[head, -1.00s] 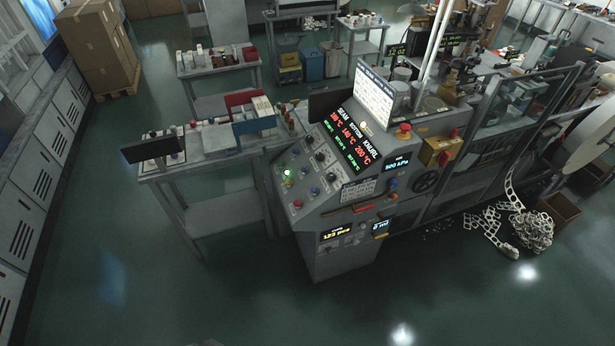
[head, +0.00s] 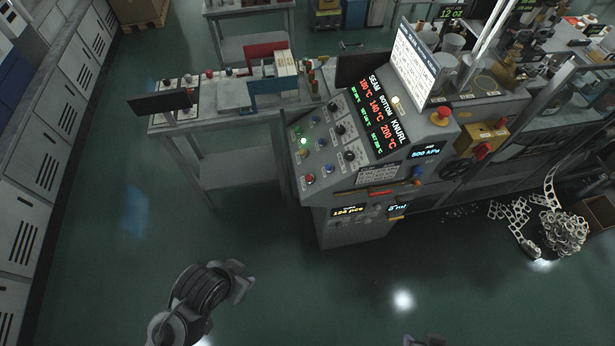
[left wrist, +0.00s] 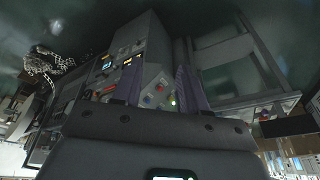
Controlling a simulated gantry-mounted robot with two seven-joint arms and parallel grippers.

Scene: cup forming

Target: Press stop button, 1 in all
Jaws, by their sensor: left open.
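The grey control panel (head: 345,140) of the machine stands right of centre in the head view, with several buttons and knobs. A red button (head: 310,178) sits at its lower left, beside a blue one, below a lit green button (head: 303,142). A larger red mushroom button (head: 441,116) sits on the machine's top. My left gripper (head: 246,284) is low, in front and left of the panel, apart from it. In the left wrist view its two fingers (left wrist: 160,82) are spread and empty, with the red button (left wrist: 160,87) between them in the distance. Only a sliver of my right gripper (head: 428,341) shows.
A side table (head: 240,170) with a dark monitor (head: 160,102) adjoins the panel's left. Cabinets (head: 40,200) line the left wall. A pile of scrap strips (head: 565,232) lies on the floor at right. The floor in front of the panel is clear.

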